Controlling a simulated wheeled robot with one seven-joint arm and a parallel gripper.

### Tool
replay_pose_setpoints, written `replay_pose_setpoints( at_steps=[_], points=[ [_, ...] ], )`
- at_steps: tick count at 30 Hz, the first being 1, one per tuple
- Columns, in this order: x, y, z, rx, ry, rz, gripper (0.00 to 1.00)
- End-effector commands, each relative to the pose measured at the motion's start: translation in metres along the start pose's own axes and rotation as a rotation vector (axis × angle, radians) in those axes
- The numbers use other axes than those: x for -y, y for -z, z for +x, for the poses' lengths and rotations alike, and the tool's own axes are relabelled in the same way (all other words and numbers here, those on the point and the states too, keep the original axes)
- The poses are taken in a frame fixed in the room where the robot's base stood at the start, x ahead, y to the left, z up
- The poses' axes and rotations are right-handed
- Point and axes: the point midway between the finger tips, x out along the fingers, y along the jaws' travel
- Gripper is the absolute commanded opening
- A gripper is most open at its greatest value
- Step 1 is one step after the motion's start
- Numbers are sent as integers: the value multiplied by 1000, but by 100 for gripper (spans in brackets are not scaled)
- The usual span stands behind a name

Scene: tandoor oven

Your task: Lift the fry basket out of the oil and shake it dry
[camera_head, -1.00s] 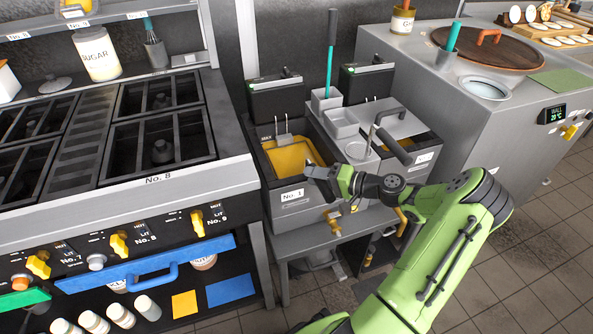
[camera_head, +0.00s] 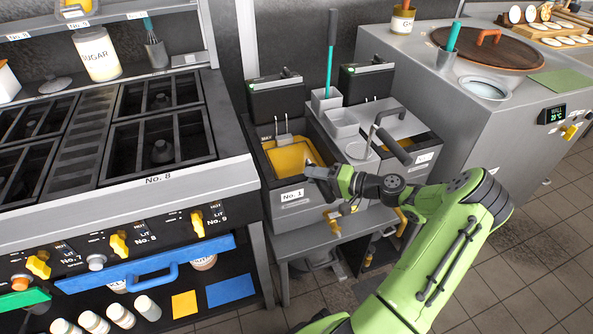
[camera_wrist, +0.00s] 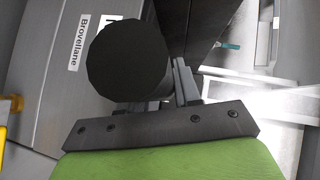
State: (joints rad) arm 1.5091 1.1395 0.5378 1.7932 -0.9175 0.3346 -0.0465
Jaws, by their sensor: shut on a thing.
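The left fryer (camera_head: 285,215), labelled No. 1, holds yellow oil (camera_head: 288,158). The fry basket is hard to make out in the oil; its mesh is not clear. My gripper (camera_head: 316,172) is at the fryer's front rim, at the right of the No. 1 label. It is shut on the dark basket handle, which it mostly hides in the head view. In the wrist view the round black end of the handle (camera_wrist: 128,60) fills the upper middle, in front of my gripper's fingers (camera_wrist: 182,82).
A second fryer (camera_head: 425,158) stands to the right, with a grey cover and a dark handle (camera_head: 394,147). Grey containers (camera_head: 341,122) stand between the fryers. The stove (camera_head: 150,140) is close on the left; the tandoor counter (camera_head: 480,130) is at the right.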

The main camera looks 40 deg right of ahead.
Motion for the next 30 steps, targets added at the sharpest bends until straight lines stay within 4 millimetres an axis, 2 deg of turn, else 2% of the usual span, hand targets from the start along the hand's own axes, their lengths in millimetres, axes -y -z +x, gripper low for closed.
replay_pose_setpoints(
  at_steps=[17, 23, 30],
  points=[
    [7, 2, -1, -1, 4, -6, 0],
    [38, 9, -8, -2, 4, -9, 0],
    [95, 22, -21, -1, 3, -10, 0]
  ],
)
